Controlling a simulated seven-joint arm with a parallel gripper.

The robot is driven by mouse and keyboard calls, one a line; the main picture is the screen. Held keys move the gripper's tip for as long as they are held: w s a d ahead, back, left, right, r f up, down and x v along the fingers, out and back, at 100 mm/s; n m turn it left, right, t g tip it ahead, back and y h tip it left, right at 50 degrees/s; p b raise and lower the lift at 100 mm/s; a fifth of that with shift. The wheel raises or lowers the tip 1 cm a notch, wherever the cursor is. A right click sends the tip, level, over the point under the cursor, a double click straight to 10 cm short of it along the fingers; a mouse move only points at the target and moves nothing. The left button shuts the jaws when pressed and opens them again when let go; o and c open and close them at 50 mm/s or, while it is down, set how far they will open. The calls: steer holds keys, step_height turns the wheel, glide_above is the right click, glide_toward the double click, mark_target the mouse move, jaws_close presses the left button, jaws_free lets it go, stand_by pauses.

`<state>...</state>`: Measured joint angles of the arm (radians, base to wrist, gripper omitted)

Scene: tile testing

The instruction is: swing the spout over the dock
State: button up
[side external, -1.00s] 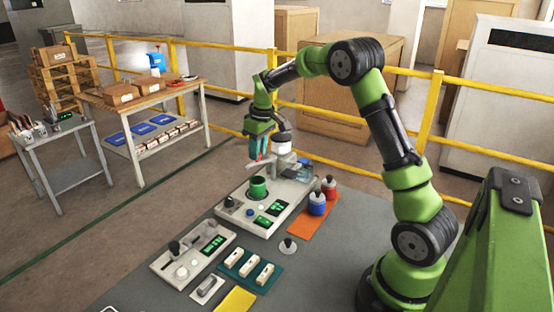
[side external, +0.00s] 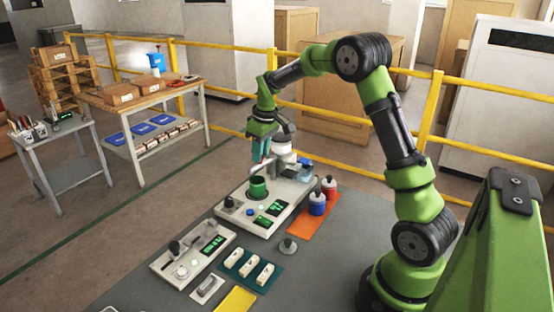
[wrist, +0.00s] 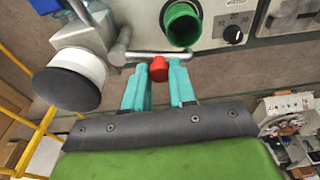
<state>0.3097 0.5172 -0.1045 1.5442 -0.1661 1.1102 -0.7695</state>
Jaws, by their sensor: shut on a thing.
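The spout is a thin metal tube (wrist: 140,57) with a red knob (wrist: 159,70) on it. My gripper (wrist: 160,67), with teal fingers, is shut on the red knob; it also shows in the side view (side external: 264,158). A green open-topped cup (wrist: 182,25), perhaps the dock, stands on the light grey console. It also shows in the side view (side external: 258,188). In the wrist view the tube's free end lies beside the cup's near edge. I cannot tell whether any of it is over the cup.
A white cylinder with a dark top (wrist: 70,80) stands beside the spout's pivot. An orange mat (side external: 312,217) with red and blue bottles lies right of the console (side external: 290,208). A second control box (side external: 193,248) stands in front. Yellow railing (side external: 225,95) runs behind.

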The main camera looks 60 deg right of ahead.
steer(key=shift+s+a, duration=0.15)
steer(key=shift+s, duration=0.6)
steer(key=o, duration=0.9)
step_height(320, 180, up, 6)
stand_by(0.5)
